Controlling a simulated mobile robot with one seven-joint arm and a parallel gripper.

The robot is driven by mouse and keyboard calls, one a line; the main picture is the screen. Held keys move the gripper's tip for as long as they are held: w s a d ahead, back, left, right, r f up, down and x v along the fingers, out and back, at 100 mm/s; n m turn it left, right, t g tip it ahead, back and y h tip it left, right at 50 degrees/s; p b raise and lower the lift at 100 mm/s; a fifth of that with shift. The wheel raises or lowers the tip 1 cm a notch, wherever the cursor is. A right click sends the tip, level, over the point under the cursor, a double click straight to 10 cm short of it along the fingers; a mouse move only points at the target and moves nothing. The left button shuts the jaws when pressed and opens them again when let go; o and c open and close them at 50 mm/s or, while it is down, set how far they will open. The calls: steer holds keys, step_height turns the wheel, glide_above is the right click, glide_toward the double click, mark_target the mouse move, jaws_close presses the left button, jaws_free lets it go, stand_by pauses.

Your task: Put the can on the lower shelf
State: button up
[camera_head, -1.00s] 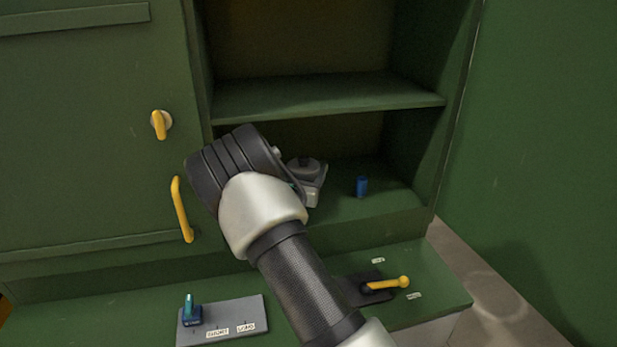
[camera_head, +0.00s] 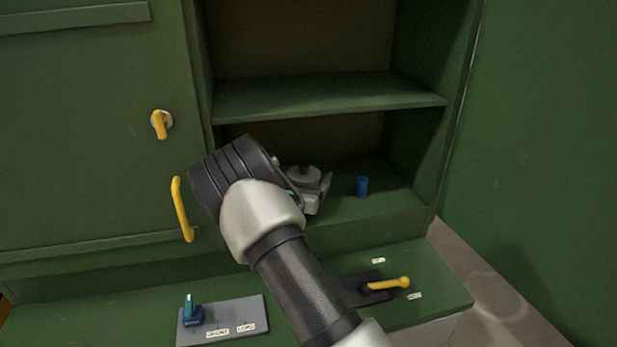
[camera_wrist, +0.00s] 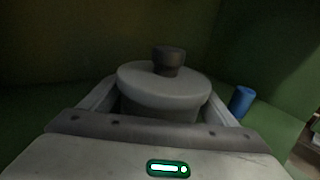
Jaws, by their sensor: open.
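The can, a round grey one with a wide lid and a dark knob, stands upright on the lower shelf; I take this to be the task's can (camera_head: 303,174). It fills the middle of the wrist view (camera_wrist: 165,85). My gripper (camera_head: 314,188) is open around it, with one finger on each side in the wrist view (camera_wrist: 160,105). The can's lower part is hidden by my gripper. The lower shelf (camera_head: 378,205) is the green floor of the cabinet opening.
A small blue cylinder (camera_head: 361,186) stands to the right of the can, apart from it. An upper shelf board (camera_head: 330,97) lies above. A yellow-handled lever (camera_head: 385,285) and a grey switch plate (camera_head: 235,318) sit on the ledge below. Shelf room is free at right.

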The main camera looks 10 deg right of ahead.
steer(key=v, duration=1.2)
